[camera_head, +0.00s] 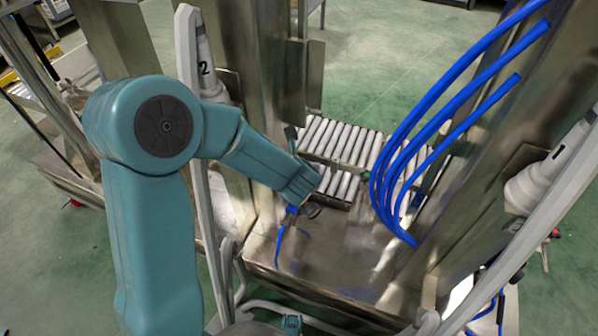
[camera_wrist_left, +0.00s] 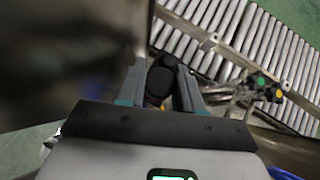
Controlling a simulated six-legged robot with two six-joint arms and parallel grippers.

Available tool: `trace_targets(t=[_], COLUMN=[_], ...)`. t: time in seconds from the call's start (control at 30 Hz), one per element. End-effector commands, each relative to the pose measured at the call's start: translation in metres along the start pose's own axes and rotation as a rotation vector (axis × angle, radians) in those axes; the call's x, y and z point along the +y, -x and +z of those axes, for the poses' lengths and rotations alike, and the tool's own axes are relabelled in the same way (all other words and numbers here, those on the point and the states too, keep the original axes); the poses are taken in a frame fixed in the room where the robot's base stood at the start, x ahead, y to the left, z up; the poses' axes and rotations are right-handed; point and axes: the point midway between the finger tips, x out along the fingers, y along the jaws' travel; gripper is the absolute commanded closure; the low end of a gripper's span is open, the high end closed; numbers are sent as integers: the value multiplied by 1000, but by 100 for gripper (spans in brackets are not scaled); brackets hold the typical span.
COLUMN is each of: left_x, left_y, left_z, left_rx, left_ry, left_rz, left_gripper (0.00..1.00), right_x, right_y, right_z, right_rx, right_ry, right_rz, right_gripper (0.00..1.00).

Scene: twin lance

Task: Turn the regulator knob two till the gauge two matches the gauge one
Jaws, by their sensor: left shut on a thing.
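My left arm comes in from the left in the head view and reaches down to the metal frame at the middle. In the left wrist view my left gripper (camera_wrist_left: 161,88) is shut on a black knob (camera_wrist_left: 160,78), with one finger on each side of it. In the head view the knob is not clear behind the end of the arm. A white cylinder marked 2 (camera_head: 205,68) stands at upper left, and a white fitting marked 1 (camera_head: 556,155) is at right. I can make out no gauge dial in either view. My right gripper is not in view.
Metal posts (camera_head: 230,40) rise on both sides. Blue hoses (camera_head: 405,130) curve down at right centre. A roller conveyor (camera_head: 335,140) lies behind. A valve cluster with yellow and green knobs (camera_wrist_left: 265,86) is right of the gripper in the left wrist view.

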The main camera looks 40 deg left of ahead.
Motion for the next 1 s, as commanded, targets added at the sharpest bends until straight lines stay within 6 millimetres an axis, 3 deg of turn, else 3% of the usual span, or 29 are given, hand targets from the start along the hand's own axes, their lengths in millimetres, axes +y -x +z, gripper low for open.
trace_targets(t=[0.4, 0.43, 0.5, 1.0], left_x=[0, 0, 0, -3], left_y=[0, 0, 0, 11], left_z=[1, 1, 1, 8], left_rx=[-2, -2, -2, -2], left_ry=[-4, -4, -4, -2], left_rz=[-5, -5, -5, -2], left_gripper=[96, 59, 41, 41], right_x=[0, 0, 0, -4], right_y=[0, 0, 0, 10], right_z=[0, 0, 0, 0], right_rx=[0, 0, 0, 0], right_ry=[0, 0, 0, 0], right_rz=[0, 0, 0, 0], right_gripper=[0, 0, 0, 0])
